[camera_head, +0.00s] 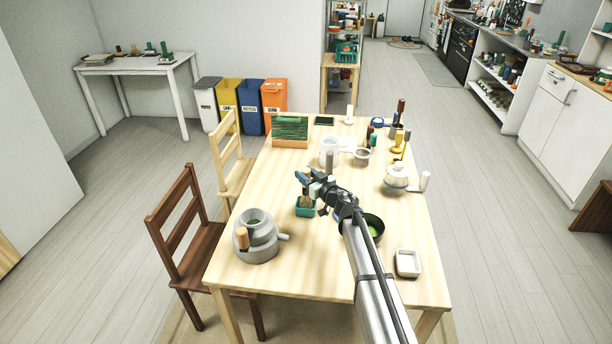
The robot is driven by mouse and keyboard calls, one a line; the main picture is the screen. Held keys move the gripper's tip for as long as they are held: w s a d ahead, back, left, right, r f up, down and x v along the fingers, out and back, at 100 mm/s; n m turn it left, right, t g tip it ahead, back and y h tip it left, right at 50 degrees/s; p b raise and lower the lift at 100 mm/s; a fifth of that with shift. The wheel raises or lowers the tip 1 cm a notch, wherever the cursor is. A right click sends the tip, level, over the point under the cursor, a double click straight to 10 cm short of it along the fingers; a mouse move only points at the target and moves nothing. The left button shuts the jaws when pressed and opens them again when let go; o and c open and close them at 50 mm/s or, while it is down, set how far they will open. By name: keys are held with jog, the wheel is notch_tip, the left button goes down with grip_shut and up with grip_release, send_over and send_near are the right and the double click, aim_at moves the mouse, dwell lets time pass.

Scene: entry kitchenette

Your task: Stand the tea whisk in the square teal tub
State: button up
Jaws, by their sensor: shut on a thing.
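The square teal tub (305,211) stands on the light wooden table, just left of the table's middle. My gripper (312,188) is right above the tub, reaching in from the lower right. It is shut on the tea whisk (306,201), whose small tan part shows below the fingers at the tub's opening. The rest of the whisk is hidden by the gripper. The whisk looks roughly upright and at or inside the tub's mouth; I cannot tell whether it touches the tub's bottom.
A grey stone mill (258,244) stands front left. A dark bowl (376,238) lies partly behind my arm, and a white square dish (408,263) is front right. A white mug (328,150), a strainer (362,157) and a teapot (396,179) stand farther back. Chairs line the left side.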

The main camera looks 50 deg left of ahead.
jog(key=shift+f, duration=0.1)
jog(key=o, duration=1)
jog(key=shift+o, duration=0.2)
jog(key=shift+d, duration=0.15)
jog(key=d, duration=1.1)
jog(key=shift+d, duration=0.35)
